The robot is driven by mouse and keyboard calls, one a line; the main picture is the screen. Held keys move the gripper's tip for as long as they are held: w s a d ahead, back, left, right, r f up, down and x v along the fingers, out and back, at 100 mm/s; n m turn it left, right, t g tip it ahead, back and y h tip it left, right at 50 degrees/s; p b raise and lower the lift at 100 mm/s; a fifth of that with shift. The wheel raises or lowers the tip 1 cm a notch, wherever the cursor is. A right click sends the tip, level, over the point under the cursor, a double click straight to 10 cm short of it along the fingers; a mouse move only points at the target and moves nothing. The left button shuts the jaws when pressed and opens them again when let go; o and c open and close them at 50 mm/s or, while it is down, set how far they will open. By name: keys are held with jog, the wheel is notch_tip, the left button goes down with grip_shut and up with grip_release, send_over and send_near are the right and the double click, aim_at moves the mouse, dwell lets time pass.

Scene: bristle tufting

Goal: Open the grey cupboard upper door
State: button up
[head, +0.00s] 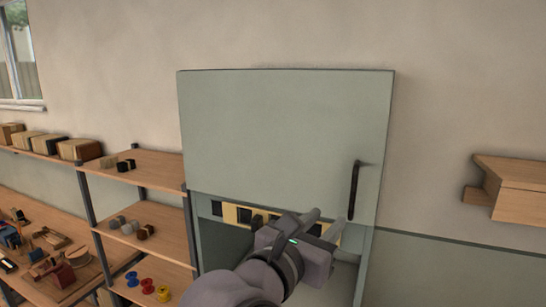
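The grey cupboard (200,243) stands against the wall in the head view. Its flat grey-green upper door (270,125) covers the upper part and looks shut; a small gap cannot be ruled out. A black vertical bar handle (354,190) is near the door's right edge. My gripper (325,222) is below and left of the handle, in front of the opening under the door. Its two fingers look apart with nothing between them, and they appear clear of the handle. My gripper and arm hide part of the lower cupboard.
Below the door, the open section shows yellowish boxes with dark fronts (230,213). A wooden shelf unit (160,168) with small blocks and coloured spools stands close on the left, beside a cluttered bench (85,252). A wooden wall shelf (515,190) juts out at right. Between it and the cupboard is bare wall.

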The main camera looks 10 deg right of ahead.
notch_tip(320, 180, up, 2)
jog(key=p, duration=0.1)
send_near(354, 183)
jog(key=shift+n+t, duration=0.4)
jog(key=shift+t, duration=0.1)
jog(key=p+x, duration=0.1)
jog(key=x, duration=0.4)
jog(key=p+x, duration=0.2)
jog(key=x, duration=0.3)
jog(key=shift+s+d+f, duration=0.2)
jog(key=shift+d, duration=0.05)
jog(key=shift+w+d+f, duration=0.1)
jog(key=shift+w+f, duration=0.05)
jog(key=shift+w, duration=0.25)
jog(key=shift+s, duration=0.1)
grip_shut()
